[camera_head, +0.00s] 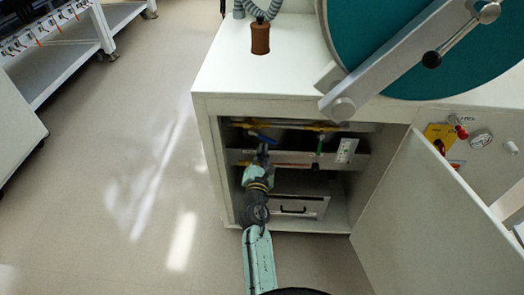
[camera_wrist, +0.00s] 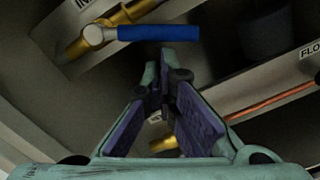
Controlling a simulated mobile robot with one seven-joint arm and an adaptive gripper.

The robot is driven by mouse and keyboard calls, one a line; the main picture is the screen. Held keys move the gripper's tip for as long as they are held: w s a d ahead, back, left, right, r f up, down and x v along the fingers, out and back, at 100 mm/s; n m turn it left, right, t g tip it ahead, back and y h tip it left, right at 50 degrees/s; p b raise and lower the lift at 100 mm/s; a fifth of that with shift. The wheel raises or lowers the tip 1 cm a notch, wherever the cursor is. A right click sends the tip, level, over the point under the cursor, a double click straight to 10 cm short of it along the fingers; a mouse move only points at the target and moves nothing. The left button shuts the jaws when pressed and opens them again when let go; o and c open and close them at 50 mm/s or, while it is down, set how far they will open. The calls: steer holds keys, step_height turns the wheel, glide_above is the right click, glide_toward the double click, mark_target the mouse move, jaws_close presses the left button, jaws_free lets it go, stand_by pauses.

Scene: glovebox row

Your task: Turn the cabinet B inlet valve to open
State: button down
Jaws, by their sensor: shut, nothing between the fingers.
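The inlet valve has a blue lever handle (camera_wrist: 158,33) on a brass body (camera_wrist: 82,45). A partly cut-off label beginning "IN" is beside it in the wrist view. In the head view the blue handle (camera_head: 262,138) shows at the upper left inside the open cabinet. My gripper (camera_wrist: 163,75) is shut and empty, with its fingertips just below the blue handle in the wrist view. I cannot tell whether they touch it. In the head view my gripper (camera_head: 263,156) reaches into the cabinet, close to the handle.
A green-handled valve (camera_head: 319,146) is to the right on the same pipework. The cabinet's open door (camera_head: 420,215) stands at the right. A drawer-like box with a black handle (camera_head: 293,210) is low inside. Floor at left is clear.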

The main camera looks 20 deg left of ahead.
steer(key=shift+d+r+n+p, duration=0.15)
steer(key=shift+n+p, duration=0.15)
steer(key=shift+p, duration=0.1)
steer(key=shift+w+d+r+n+p, duration=0.15)
steer(key=shift+d+r+n+p, duration=0.1)
steer(key=shift+n+p, duration=0.3)
steer(key=n+p, duration=0.1)
steer(key=d+r+n+p, duration=0.1)
steer(key=n+p, duration=0.1)
steer(key=shift+w+d+r+p, duration=0.2)
steer(key=shift+r+p, duration=0.1)
steer(key=shift+d, duration=0.1)
stand_by(0.8)
